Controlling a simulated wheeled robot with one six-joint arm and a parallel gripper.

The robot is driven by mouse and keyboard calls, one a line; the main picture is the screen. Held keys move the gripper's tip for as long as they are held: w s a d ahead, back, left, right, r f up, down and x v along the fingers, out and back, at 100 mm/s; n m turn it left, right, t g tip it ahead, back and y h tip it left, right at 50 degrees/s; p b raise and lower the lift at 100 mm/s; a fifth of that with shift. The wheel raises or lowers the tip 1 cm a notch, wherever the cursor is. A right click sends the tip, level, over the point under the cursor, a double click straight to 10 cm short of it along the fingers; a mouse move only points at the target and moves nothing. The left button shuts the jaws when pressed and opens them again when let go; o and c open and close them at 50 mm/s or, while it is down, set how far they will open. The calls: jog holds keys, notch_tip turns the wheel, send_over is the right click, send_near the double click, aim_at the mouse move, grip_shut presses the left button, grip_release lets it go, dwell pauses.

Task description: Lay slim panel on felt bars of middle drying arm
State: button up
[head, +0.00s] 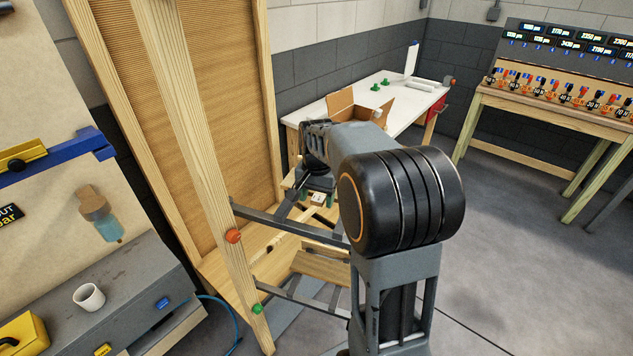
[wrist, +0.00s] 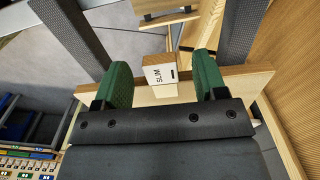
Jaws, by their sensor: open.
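The slim panel (wrist: 240,83) is a pale wooden board with a block marked SLIM (wrist: 159,74). In the wrist view it lies crosswise at the two dark grey, felt-like bars (wrist: 238,30); whether it rests on them I cannot tell. My gripper (wrist: 163,82) is open, its green fingertips either side of the block with gaps showing. In the head view my gripper (head: 317,198) is small and partly hidden by my arm, over the rack's upper visible arm (head: 285,220), by the orange knob (head: 233,236). A lower arm (head: 300,299) is by the green knob (head: 257,309).
Another wooden piece (head: 321,266) lies over the lower arm. The rack's wooden post (head: 195,130) and ribbed wooden wall (head: 185,100) stand close on the left. A white table (head: 410,105) with an open cardboard box (head: 345,104) is behind. The floor on the right is clear.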

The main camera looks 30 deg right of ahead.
notch_tip(320, 180, up, 13)
jog(key=shift+r, duration=0.15)
dwell(0.4)
jog(key=s+a+f+n+t, duration=0.2)
jog(key=s+a+f+n, duration=0.2)
jog(key=s, duration=0.4)
jog(key=s+a+f+n+t, duration=0.2)
jog(key=s+a+f+n, duration=0.3)
jog(key=s+f, duration=0.1)
jog(key=shift+s+a+f, duration=0.15)
jog(key=shift+s+f, duration=0.2)
jog(key=shift+s, duration=0.55)
